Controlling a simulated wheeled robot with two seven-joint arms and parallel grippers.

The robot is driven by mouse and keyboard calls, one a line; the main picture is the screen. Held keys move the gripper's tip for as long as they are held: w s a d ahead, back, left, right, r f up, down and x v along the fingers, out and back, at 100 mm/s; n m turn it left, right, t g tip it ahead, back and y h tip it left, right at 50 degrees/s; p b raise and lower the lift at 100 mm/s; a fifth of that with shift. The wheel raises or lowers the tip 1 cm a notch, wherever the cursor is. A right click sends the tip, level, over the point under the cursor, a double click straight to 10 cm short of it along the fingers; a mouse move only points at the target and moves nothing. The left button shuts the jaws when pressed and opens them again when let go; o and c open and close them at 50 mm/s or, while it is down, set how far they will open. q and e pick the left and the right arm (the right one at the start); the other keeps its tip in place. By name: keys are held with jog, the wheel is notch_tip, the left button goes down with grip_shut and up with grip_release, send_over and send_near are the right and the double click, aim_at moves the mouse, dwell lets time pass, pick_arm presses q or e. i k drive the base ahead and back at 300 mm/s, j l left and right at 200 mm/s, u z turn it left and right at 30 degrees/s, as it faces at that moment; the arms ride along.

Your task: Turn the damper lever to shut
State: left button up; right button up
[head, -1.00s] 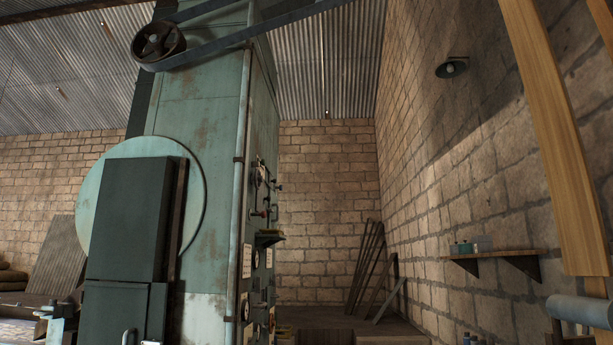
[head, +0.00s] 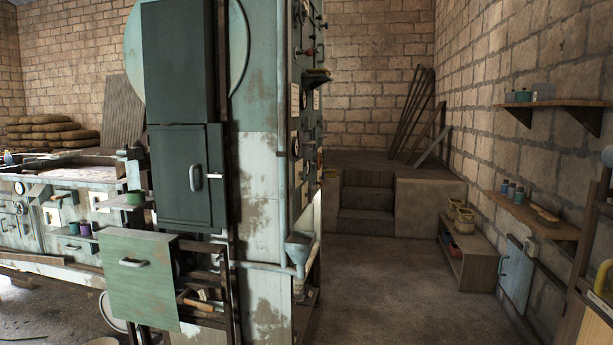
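The tall green machine (head: 262,150) stands left of centre, its narrow right side seen at a steep angle. That side carries gauges (head: 295,146) and small control fittings, one with a reddish knob (head: 311,51) near the top. I cannot tell which fitting, if any, is the damper lever or how it is set. Neither of my grippers is in view.
A dark cabinet (head: 187,175) and an open green drawer front (head: 140,278) jut out at the machine's front. A funnel (head: 298,250) sticks out low on its side. Open floor (head: 410,285) lies to the right, before steps (head: 367,205) and a low shelf (head: 466,255).

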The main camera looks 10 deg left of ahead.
aim_at(304, 174)
jog(key=i+l, duration=0.1)
jog(key=i, duration=0.45)
jog(key=i+l, duration=0.1)
jog(key=i, duration=0.45)
jog(key=j+u, duration=0.05)
